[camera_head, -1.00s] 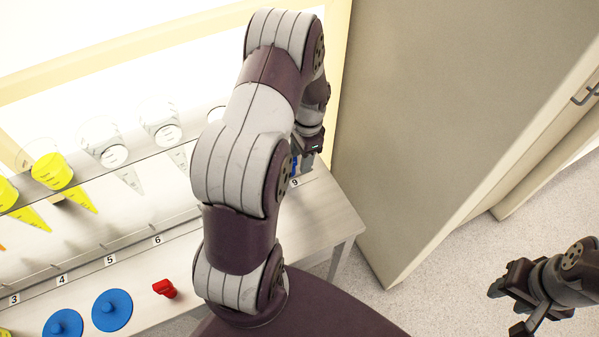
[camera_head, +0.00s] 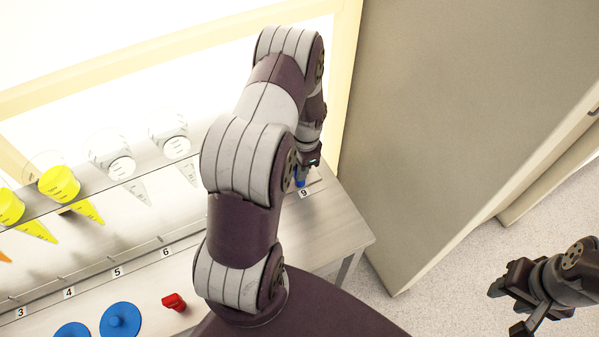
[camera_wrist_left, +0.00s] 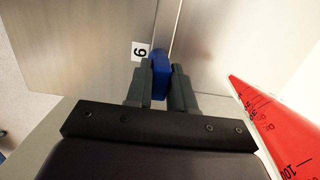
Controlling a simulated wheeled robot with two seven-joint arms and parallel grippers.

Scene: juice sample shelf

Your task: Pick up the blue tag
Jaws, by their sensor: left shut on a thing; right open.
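The blue tag (camera_head: 299,181) stands at the right end of the shelf table, by the number 9 label (camera_head: 304,193). The left wrist view shows the tag (camera_wrist_left: 160,74) between the fingers of my left gripper (camera_wrist_left: 161,84), which is shut on it. In the head view my left gripper (camera_head: 306,172) is small and partly hidden by my arm. The tag's lower end shows close to the table surface; I cannot tell whether it touches. My right gripper (camera_head: 512,305) is open and empty at the lower right, away from the table.
A red piece (camera_head: 174,302) and blue round lids (camera_head: 120,320) lie on the table (camera_head: 335,235). Cones, some filled yellow (camera_head: 60,183), hang in a clear rack. A red graduated cone (camera_wrist_left: 275,128) is close right of my left gripper. A beige cabinet (camera_head: 450,110) stands at right.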

